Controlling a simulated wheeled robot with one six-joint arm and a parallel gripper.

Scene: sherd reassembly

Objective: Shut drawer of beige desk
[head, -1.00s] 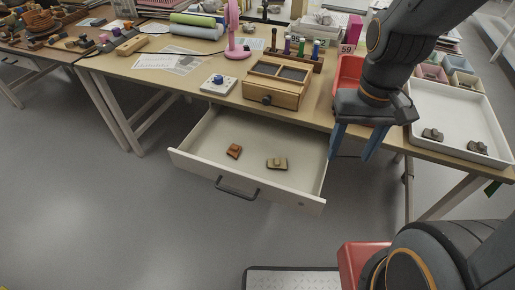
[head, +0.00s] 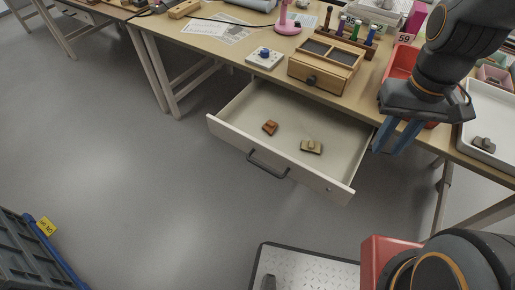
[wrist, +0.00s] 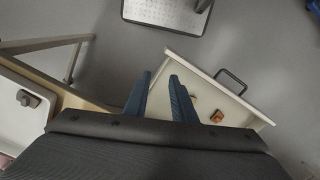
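The beige desk (head: 214,47) has a white drawer (head: 236,138) pulled well out at its front. The drawer's dark bar handle (head: 268,166) is on its front face. An orange-brown sherd (head: 270,127) and a tan sherd (head: 311,146) lie inside. My gripper (head: 391,149) has two blue fingers, apart and empty, over the drawer's right end in the head view. Whether a finger touches the drawer, I cannot tell.
A wooden box (head: 318,72), a red bin (head: 400,68) and a white tray (head: 488,118) stand on the desktop. A blue-grey crate (head: 30,255) is on the floor at lower left.

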